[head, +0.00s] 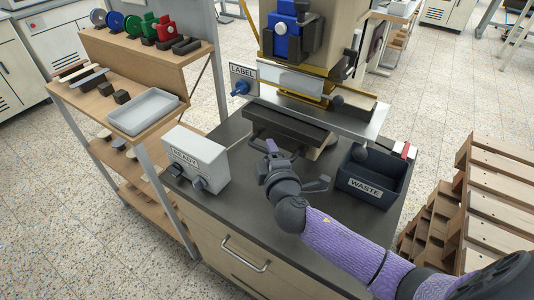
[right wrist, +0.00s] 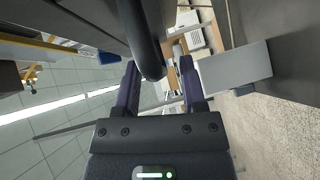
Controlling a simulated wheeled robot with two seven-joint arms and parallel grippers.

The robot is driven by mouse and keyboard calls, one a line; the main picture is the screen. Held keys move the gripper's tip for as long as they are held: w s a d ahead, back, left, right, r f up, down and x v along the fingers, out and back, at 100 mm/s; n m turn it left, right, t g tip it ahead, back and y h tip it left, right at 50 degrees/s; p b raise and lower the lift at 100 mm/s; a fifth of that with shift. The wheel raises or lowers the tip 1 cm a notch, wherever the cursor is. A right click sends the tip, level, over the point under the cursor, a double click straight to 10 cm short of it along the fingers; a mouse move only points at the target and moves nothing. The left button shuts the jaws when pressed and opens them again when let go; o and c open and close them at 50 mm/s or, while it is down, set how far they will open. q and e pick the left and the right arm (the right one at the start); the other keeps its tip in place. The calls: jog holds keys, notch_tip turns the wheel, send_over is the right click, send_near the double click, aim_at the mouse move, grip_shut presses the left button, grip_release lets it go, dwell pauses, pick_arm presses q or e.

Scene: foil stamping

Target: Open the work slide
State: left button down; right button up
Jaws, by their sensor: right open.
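The work slide (head: 288,122) is a dark flat block under the press head, at the back middle of the grey worktop. A dark bar, which looks like its handle, shows large in the right wrist view (right wrist: 145,40). My right gripper (head: 269,146) is at the front edge of the slide; it also shows in the right wrist view (right wrist: 160,78). Its two fingers are apart, and the bar's end lies between them in the picture, nearer the left finger. I cannot tell whether they touch. My left gripper is out of view.
A white READY box (head: 196,158) with knobs stands left on the worktop. A dark WASTE bin (head: 372,184) stands right, close to my right forearm. The press (head: 305,45) with a LABEL plate (head: 243,72) rises behind. A wooden shelf with a grey tray (head: 143,111) is left.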

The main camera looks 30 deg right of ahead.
jog(key=shift+w+d, duration=0.2)
jog(key=shift+w, duration=0.4)
jog(key=shift+f, duration=0.1)
grip_shut()
dwell(0.9)
